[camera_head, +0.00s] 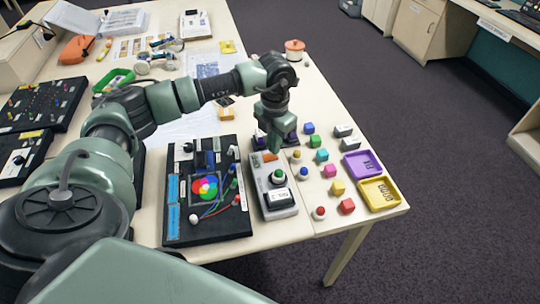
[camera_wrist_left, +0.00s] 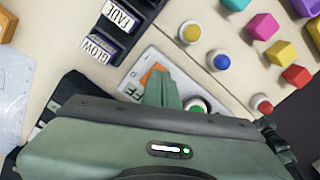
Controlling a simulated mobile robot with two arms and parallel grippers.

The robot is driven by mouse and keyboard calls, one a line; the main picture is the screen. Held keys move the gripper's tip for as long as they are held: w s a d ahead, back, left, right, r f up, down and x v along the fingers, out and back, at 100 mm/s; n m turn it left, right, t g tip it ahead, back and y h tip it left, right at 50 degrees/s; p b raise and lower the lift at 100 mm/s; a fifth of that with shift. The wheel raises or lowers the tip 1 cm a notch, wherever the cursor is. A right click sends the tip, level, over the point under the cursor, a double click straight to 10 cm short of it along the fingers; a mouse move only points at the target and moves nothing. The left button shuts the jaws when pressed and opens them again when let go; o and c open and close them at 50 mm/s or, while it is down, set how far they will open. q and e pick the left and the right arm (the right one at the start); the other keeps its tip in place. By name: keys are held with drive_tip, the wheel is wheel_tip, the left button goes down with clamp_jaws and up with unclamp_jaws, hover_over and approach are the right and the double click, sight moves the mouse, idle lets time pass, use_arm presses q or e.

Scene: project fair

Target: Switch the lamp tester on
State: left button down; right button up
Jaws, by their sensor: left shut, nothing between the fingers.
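The lamp tester, which I take to be the light grey box (camera_head: 287,211), stands near the table's front edge in the head view. It has an orange patch, a round green button (camera_head: 278,177) with a pale rim, and a dark-framed part with a white label towards the front. My left gripper (camera_head: 274,148) points down over the box's back end, fingers together and empty. In the left wrist view the shut fingers (camera_wrist_left: 162,88) are beside the orange patch (camera_wrist_left: 150,76) and partly printed letters. The green button (camera_wrist_left: 196,105) is partly hidden by my gripper. Contact cannot be told. My right gripper is not in view.
A black board with a colour wheel (camera_head: 206,187) stands left of the box. Several coloured cubes and round-topped pieces lie to the right, with a purple tray (camera_head: 350,173) and a yellow tray (camera_head: 364,193). Blocks marked FADE (camera_wrist_left: 119,17) and GLOW (camera_wrist_left: 100,48) are behind the box.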

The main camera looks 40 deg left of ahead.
use_arm(q)
drive_tip(key=shift+f+b, duration=0.65)
drive_tip(key=shift+f, duration=0.2)
drive_tip(key=shift+r, duration=0.15)
drive_tip(key=shift+r+p, duration=0.8)
drive_tip(key=shift+r, duration=0.15)
drive_tip(key=shift+r+p, duration=1.4)
drive_tip(key=shift+r, duration=1.05)
